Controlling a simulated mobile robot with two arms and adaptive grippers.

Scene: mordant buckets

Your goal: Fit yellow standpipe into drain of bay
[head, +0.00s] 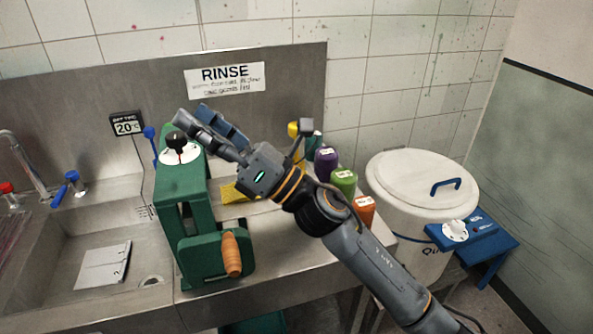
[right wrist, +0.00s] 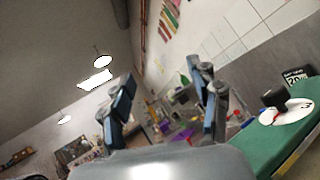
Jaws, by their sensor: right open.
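My right gripper (head: 193,114) is raised above and behind the green machine, with its fingers pointing to the upper left. Its two blue-padded fingers are apart and empty in the right wrist view (right wrist: 168,95). A round drain opening (head: 150,281) shows in the floor of the steel sink bay (head: 65,250), at its front right. I cannot make out a yellow standpipe for certain. A yellow piece (head: 236,192) lies on the steel top behind the green machine, partly hidden by my right arm; its shape is unclear. My left gripper is not in view.
The green machine (head: 200,215), with a dial and wooden handle, stands right of the bay. Several colored bottles, including a green one (head: 344,182), line the counter behind my arm. A white lidded bucket (head: 420,185) stands right. A grey plate (head: 103,267) lies in the bay.

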